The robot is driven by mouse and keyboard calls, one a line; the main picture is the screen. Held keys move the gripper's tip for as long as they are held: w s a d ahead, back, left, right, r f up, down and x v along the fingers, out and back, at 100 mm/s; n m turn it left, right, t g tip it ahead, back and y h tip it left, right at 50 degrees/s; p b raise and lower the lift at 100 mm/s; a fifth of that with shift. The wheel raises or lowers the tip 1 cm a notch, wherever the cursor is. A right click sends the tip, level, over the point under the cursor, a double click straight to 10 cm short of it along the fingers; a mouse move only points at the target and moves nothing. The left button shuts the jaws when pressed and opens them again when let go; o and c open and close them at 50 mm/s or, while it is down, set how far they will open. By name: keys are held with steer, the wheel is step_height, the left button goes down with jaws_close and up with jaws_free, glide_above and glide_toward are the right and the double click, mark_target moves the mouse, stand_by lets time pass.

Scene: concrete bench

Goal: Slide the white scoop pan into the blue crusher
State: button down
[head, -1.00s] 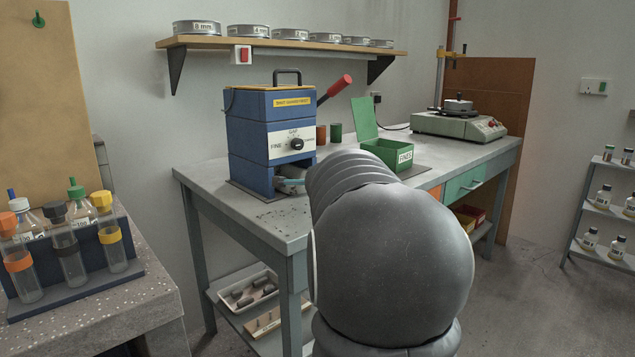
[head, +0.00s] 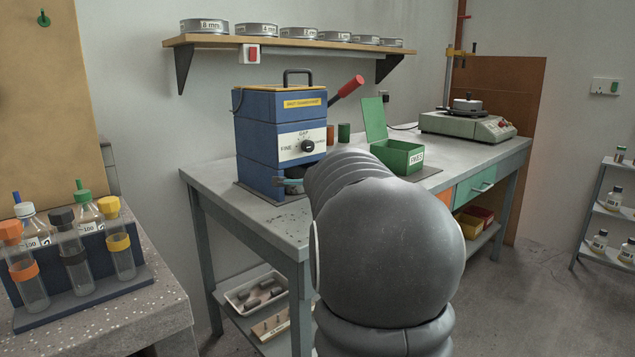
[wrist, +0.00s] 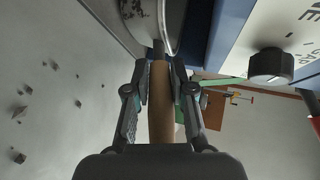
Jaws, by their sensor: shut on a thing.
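The blue crusher (head: 280,130) stands upright on the bench, with a dark opening low on its front. In the wrist view its blue side and white dial panel (wrist: 262,45) are close on the right. My gripper (wrist: 160,78) is shut on the brown wooden handle (wrist: 160,115) of the scoop pan (wrist: 147,28). The pan looks pale grey, is cut off by the top edge and holds some dark crumbs. It lies beside the crusher's blue body; how far it is inside the opening I cannot tell. In the head view my arm hides most of the gripper and pan.
The grey bench (head: 225,178) has dark crumbs scattered near the crusher. An open green box (head: 398,155) stands to the crusher's right, with a green machine (head: 465,128) beyond. A red-handled lever (head: 348,88) sticks out from the crusher. A bottle rack (head: 85,278) is at left.

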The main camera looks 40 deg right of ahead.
steer(key=shift+w+a, duration=0.1)
steer(key=c, duration=0.9)
jaws_free()
steer(key=shift+v, duration=1.4)
steer(key=shift+s+a+r, duration=0.1)
steer(key=shift+s+a, duration=0.1)
steer(key=shift+s, duration=0.15)
steer(key=s+a, duration=0.2)
steer(key=s, duration=0.1)
steer(key=s+a, duration=0.2)
steer(key=s, duration=0.1)
steer(key=s+a, duration=0.2)
steer(key=s, duration=0.1)
steer(key=shift+s, duration=0.35)
